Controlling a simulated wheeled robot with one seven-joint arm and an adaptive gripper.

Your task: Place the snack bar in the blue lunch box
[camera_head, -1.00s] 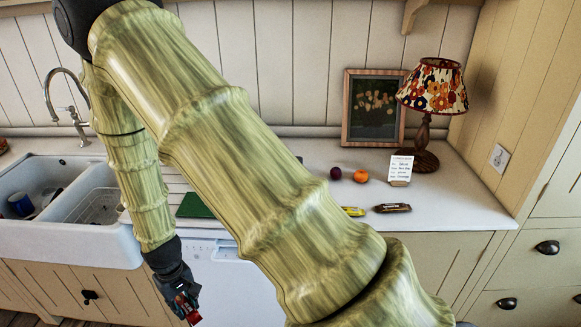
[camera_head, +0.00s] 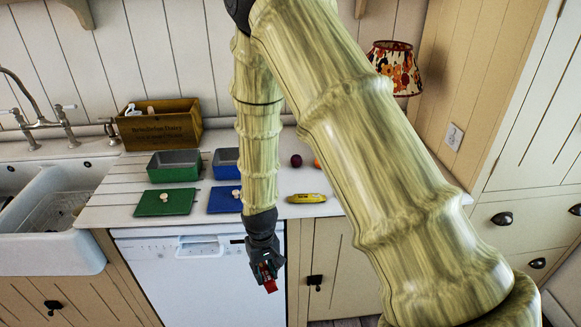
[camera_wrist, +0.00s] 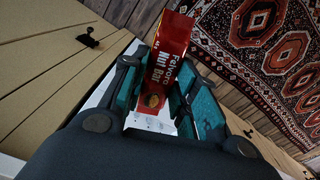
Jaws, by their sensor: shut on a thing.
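My gripper (camera_head: 266,272) hangs in front of the counter edge, before the dishwasher, pointing down. It is shut on a red snack bar (camera_head: 269,285). In the wrist view the red bar (camera_wrist: 168,60), lettered "Nut Bar", stands out between the fingers (camera_wrist: 160,95). The blue lunch box (camera_head: 226,163) is on the counter at the back, behind my arm, which hides its right part. Its blue lid (camera_head: 222,200) lies flat on the counter in front of it, partly hidden by my arm.
A green box (camera_head: 174,165) and green lid (camera_head: 164,202) are left of the blue ones. A wooden crate (camera_head: 160,125) stands behind. A plum (camera_head: 296,160) and a yellow-wrapped item (camera_head: 306,198) lie to the right. The sink (camera_head: 50,215) is at far left. A patterned rug (camera_wrist: 265,60) shows on the floor.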

